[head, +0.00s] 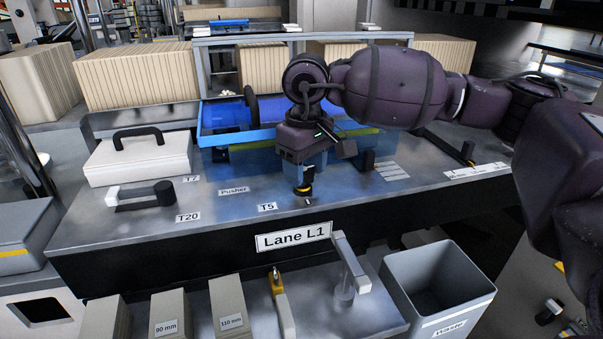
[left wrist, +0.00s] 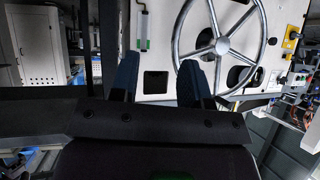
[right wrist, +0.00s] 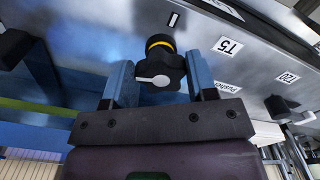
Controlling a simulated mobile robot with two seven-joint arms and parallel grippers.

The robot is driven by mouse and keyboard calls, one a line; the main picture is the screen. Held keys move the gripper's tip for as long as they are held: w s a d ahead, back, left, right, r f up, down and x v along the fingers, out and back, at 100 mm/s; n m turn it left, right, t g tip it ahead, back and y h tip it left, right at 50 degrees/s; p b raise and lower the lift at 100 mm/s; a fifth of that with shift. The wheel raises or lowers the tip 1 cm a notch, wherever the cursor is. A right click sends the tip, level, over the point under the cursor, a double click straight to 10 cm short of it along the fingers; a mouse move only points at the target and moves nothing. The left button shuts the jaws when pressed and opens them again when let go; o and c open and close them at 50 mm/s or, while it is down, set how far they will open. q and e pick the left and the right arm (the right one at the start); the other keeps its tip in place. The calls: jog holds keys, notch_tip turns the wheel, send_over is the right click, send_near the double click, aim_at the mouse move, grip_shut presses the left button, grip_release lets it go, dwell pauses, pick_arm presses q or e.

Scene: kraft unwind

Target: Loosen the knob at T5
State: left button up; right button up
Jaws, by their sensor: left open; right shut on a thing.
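The knob (right wrist: 158,66) is black and lobed, with a pale pointer on top and a yellow ring at its base. The T5 label (right wrist: 229,46) lies beside it on the metal deck. My right gripper (right wrist: 160,78) is shut on the knob, with one finger on each side. In the head view, this gripper (head: 303,172) points down at the deck, and the knob (head: 304,188) shows below it, partly hidden, right of the T5 label (head: 267,207). My left gripper (left wrist: 158,75) is open and empty in the left wrist view, away from the deck, facing a handwheel.
A blue tray (head: 222,137) stands behind my right gripper. A white lidded box (head: 137,160) and the T20 lever (head: 140,194) are at left. A grey waste bin (head: 437,285) stands at front right. The handwheel (left wrist: 220,45) shows in the left wrist view.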

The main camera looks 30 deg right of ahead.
aim_at(305, 170)
jog(key=shift+s+f+n+b, duration=0.15)
jog(key=shift+f+n+b, duration=0.5)
jog(key=shift+n, duration=0.35)
jog(key=o, duration=0.7)
jog(key=shift+c, duration=0.2)
jog(key=shift+o, duration=1.3)
jog(key=shift+w+r, duration=0.15)
jog(key=shift+w, duration=0.05)
jog(key=shift+s+r, duration=0.1)
jog(key=shift+r, duration=0.55)
notch_tip(305, 170, up, 8)
jog(key=shift+r+p, duration=0.1)
jog(key=shift+p, duration=0.3)
jog(key=shift+r, duration=0.8)
